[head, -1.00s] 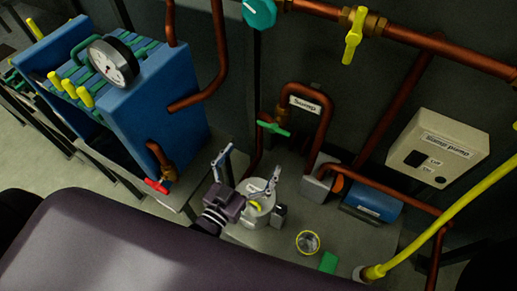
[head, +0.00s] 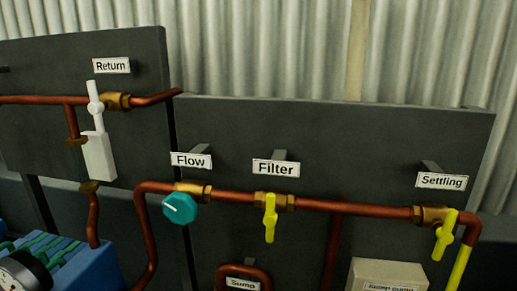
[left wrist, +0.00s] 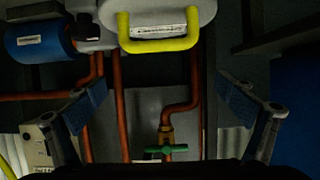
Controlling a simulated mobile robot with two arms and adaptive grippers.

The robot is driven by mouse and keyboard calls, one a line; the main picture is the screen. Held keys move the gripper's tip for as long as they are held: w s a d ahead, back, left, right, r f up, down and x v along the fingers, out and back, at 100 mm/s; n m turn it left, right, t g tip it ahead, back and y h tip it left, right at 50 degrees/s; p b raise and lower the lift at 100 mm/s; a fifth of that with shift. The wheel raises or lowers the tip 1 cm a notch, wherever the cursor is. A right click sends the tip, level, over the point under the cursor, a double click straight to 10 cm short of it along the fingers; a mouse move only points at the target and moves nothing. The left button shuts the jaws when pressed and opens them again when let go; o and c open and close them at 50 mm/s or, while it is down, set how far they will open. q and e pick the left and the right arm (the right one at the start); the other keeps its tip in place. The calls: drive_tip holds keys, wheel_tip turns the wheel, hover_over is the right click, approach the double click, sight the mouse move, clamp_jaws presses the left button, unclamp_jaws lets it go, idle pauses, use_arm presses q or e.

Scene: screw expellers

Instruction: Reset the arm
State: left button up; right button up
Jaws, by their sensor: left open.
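My left gripper (left wrist: 165,115) shows in the left wrist view with its two fingers wide apart and nothing between them. Beyond it is a grey container (left wrist: 165,10) with a yellow handle (left wrist: 158,44), at the top middle. A green valve handle (left wrist: 166,150) on a copper pipe shows below it, between the fingers. In the head view neither gripper nor arm shows.
In the head view, a dark panel carries the teal Flow knob (head: 180,208), the yellow Filter valve (head: 270,217) and the yellow Settling valve (head: 446,236). A white Return valve (head: 96,105) is at left. A blue machine (head: 85,270) and sump pump box (head: 387,274) show below.

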use_arm(q)
drive_tip(key=s+a+f+g, duration=0.1)
drive_tip(key=s+f+g, duration=0.15)
drive_tip(key=f, duration=0.35)
drive_tip(key=s+f+g, duration=0.1)
drive_tip(key=s+f, duration=0.2)
drive_tip(key=f, duration=0.2)
drive_tip(key=s+a+f+g+y, duration=0.1)
drive_tip(key=s+a+f+g, duration=0.1)
drive_tip(key=s+f, duration=0.4)
drive_tip(key=s+a+f+g, duration=0.3)
drive_tip(key=s+f, duration=0.4)
drive_tip(key=s, duration=0.5)
drive_tip(key=s+a+f+g+y, duration=0.1)
drive_tip(key=s+f+g, duration=0.3)
drive_tip(key=s, duration=0.5)
wheel_tip(320, 180, down, 2)
drive_tip(key=shift+a+f+y, duration=0.15)
drive_tip(key=shift+a+y, duration=0.15)
drive_tip(key=shift+a, duration=0.5)
